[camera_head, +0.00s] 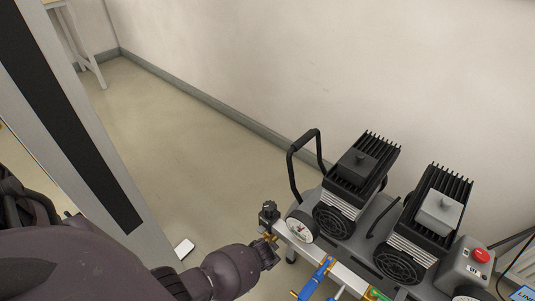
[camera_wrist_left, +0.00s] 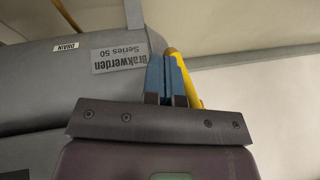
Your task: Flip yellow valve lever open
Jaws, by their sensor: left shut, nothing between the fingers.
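The yellow valve lever (camera_wrist_left: 188,78) shows in the left wrist view as a slim yellow bar slanting down to the right. It lies just right of my left gripper (camera_wrist_left: 165,62), whose two blue fingers are shut together with nothing between them. The fingers and lever appear very close; I cannot tell whether they touch. The grey tank (camera_wrist_left: 50,85) of the compressor, labelled DRAIN and Brakwerden Series 50, is behind and left of the fingers. In the head view my left arm reaches to the compressor's left end, where its wrist hides the lever's surroundings. My right gripper is not in view.
Two black finned motor heads (camera_head: 362,160) and a pressure gauge (camera_head: 299,230) sit on the compressor. A black carrying handle (camera_head: 304,162) rises at its left.

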